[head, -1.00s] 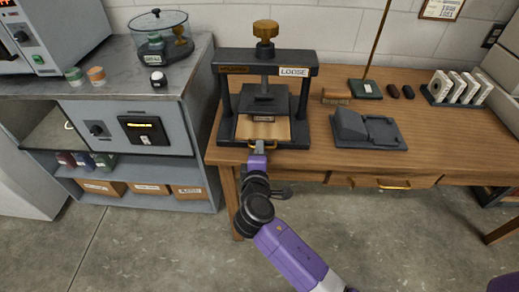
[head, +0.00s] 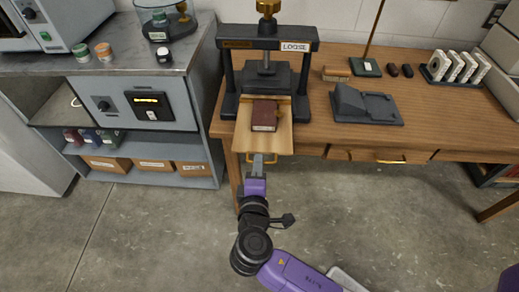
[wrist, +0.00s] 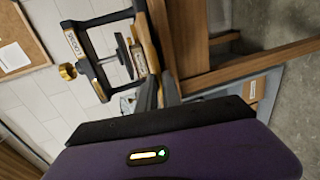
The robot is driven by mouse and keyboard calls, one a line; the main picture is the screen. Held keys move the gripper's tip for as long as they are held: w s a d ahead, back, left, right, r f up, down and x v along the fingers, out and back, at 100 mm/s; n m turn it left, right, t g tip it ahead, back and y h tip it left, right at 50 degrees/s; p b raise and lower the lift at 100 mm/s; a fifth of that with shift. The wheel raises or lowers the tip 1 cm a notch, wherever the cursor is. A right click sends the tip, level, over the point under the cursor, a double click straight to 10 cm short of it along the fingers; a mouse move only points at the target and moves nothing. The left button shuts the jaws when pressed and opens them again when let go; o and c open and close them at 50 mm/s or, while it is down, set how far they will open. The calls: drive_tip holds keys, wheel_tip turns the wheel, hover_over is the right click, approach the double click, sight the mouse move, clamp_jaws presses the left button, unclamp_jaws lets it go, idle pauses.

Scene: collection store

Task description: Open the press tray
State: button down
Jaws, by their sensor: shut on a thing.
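The press (head: 228,75) is a dark frame with a brass knob on top, standing on the wooden bench with a "LOOSE" label on its crossbar. Its pale wooden press tray (head: 282,140) sticks out past the front edge of the bench. A brown book-like block (head: 264,116) lies on the tray. My gripper (head: 259,160) is shut on the brass handle (head: 275,159) at the tray's front. The wrist view shows the press turned sideways (wrist: 84,60), with my gripper's fingers (wrist: 158,90) beside it; their grip is hard to make out there.
A grey stand (head: 365,106) and a rack of white pieces (head: 455,68) are on the bench to the right. A closed drawer with a brass handle (head: 391,161) sits under the bench. A grey cabinet (head: 178,130) stands at left. The floor in front is clear.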

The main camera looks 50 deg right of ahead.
drive_tip(key=shift+f+v, duration=0.15)
drive_tip(key=shift+v, duration=0.6)
drive_tip(key=shift+f+v, duration=0.15)
drive_tip(key=shift+v, duration=0.55)
drive_tip(key=c, duration=1.5)
unclamp_jaws()
drive_tip(key=shift+c, duration=0.2)
drive_tip(key=v, duration=0.8)
